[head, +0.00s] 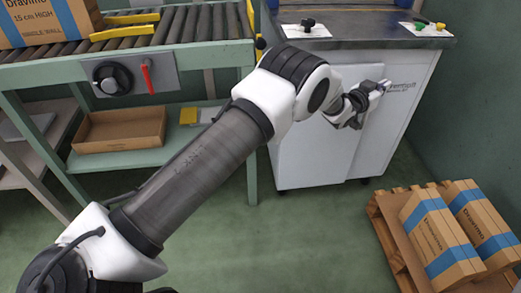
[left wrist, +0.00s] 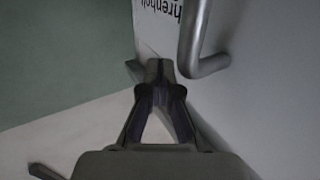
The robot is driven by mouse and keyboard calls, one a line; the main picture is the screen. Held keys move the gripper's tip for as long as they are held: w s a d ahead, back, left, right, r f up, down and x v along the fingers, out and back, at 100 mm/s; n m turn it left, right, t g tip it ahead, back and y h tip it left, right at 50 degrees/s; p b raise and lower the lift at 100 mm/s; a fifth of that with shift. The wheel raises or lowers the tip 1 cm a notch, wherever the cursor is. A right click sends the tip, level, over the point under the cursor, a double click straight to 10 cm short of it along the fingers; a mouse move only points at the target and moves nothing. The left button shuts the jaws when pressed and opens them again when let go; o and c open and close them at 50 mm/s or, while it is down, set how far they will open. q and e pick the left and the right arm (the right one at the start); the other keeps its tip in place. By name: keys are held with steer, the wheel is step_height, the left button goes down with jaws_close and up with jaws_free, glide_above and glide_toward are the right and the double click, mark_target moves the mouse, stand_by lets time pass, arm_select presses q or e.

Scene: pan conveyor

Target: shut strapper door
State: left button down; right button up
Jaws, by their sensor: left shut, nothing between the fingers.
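The strapper (head: 390,135) is a white cabinet with a dark top at the back right of the head view. Its front door (head: 310,135) is a pale panel, partly hidden behind my left arm; I cannot tell how far it stands from the frame. My left gripper (head: 384,87) is shut and empty in front of the cabinet's upper front, by the printed label. In the left wrist view, the closed fingertips (left wrist: 159,68) are just left of and below a grey bar handle (left wrist: 193,45), with no clear contact. My right gripper is out of view.
A green-framed roller conveyor (head: 170,30) with a carton (head: 45,20) stands at the left, an open cardboard tray (head: 120,130) on its lower shelf. A pallet (head: 385,222) with boxes (head: 440,240) lies at the front right. Green floor is clear between them.

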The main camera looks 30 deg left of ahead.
arm_select(q)
steer(key=shift+w+a, duration=0.6)
steer(key=shift+w, duration=0.3)
steer(key=v, duration=1.2)
steer(key=s+a+f+n+g+y, duration=0.15)
steer(key=s+f, duration=0.25)
steer(key=f, duration=0.4)
steer(key=s+a+f+n+g+y, duration=0.15)
steer(key=s+f, duration=0.25)
steer(key=f, duration=0.4)
steer(key=s+a+f+g+y, duration=0.1)
steer(key=s+a+f+g, duration=0.15)
steer(key=s+f, duration=0.5)
steer(key=s+a+f+n+g, duration=0.1)
steer(key=s+f+g, duration=0.3)
steer(key=s, duration=0.7)
steer(key=s+a+f+g+y, duration=0.1)
steer(key=s+a+f+g, duration=0.15)
steer(key=s+f, duration=0.5)
steer(key=s+r+g, duration=0.3)
steer(key=s+g, duration=0.2)
steer(key=s, duration=1.2)
step_height(320, 180, up, 35)
steer(key=p, duration=3.4)
steer(key=shift+w+a+f+y+p, duration=0.15)
steer(key=shift+w+a+y+p, duration=0.25)
steer(key=shift+w+a, duration=0.1)
